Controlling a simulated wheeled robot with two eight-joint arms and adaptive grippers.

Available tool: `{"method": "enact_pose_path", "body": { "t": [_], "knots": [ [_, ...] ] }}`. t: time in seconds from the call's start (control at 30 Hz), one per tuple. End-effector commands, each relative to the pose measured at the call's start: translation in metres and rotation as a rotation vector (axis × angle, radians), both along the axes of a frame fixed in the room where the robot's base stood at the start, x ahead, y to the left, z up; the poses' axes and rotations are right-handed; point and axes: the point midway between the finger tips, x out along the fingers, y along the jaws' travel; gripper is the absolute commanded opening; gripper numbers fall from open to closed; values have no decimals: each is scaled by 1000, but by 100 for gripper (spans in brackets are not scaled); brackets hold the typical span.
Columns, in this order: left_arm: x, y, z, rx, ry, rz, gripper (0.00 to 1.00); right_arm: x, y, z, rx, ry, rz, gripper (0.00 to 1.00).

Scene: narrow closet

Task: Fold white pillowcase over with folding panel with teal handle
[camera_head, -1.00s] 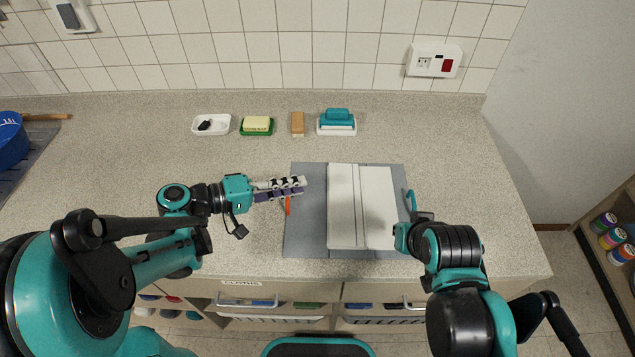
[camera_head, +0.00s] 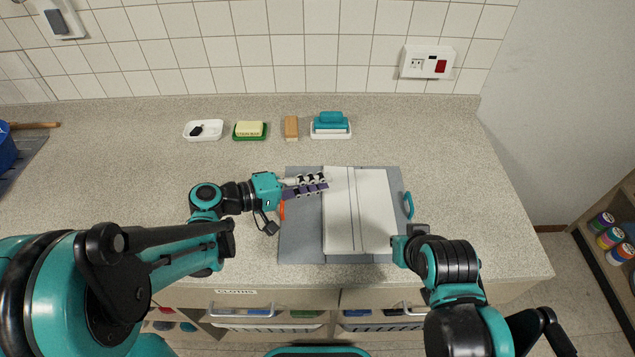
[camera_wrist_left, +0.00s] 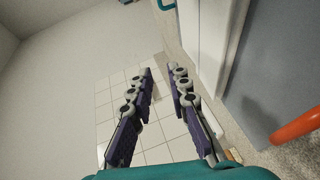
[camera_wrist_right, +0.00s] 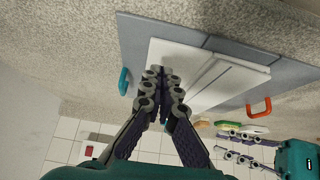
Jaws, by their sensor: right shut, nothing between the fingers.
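The white pillowcase (camera_head: 374,215) lies as a flat rectangle on the grey folding board (camera_head: 300,240), with long lines along its left part. The teal handle (camera_head: 408,205) stands at the board's right edge; it also shows in the right wrist view (camera_wrist_right: 124,82). My left gripper (camera_head: 327,183) is partly open and empty, over the pillowcase's upper left edge; a gap shows between its tips in the left wrist view (camera_wrist_left: 159,72). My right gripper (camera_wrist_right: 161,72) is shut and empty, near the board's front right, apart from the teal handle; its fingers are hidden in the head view.
An orange handle (camera_head: 283,210) is at the board's left edge, below my left gripper. A white dish (camera_head: 203,131), a soap on a green dish (camera_head: 249,130), a brown block (camera_head: 291,128) and a teal brush (camera_head: 330,124) stand behind.

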Motion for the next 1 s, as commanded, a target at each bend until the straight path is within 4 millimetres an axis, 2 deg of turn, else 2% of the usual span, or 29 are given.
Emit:
{"method": "enact_pose_path", "body": {
  "t": [0.03, 0.07, 0.63, 0.77, 1.0],
  "knots": [
    [0, 0, 0, 0, 0, 0, 5, 0, 0, 0, 0, 0, 0, 0],
    [0, 0, 0, 0, 0, 0, 0, 0, 0, 0, 0, 0, 0, 0],
    [0, 0, 0, 0, 0, 0, 0, 4, -2, 4, 33, 25, -41, 0],
    [0, 0, 0, 0, 0, 0, 0, 15, -9, 14, 129, 100, -161, 0],
    [0, 0, 0, 0, 0, 0, 0, 51, -29, 35, 399, 321, -510, 0]
  ]
}}
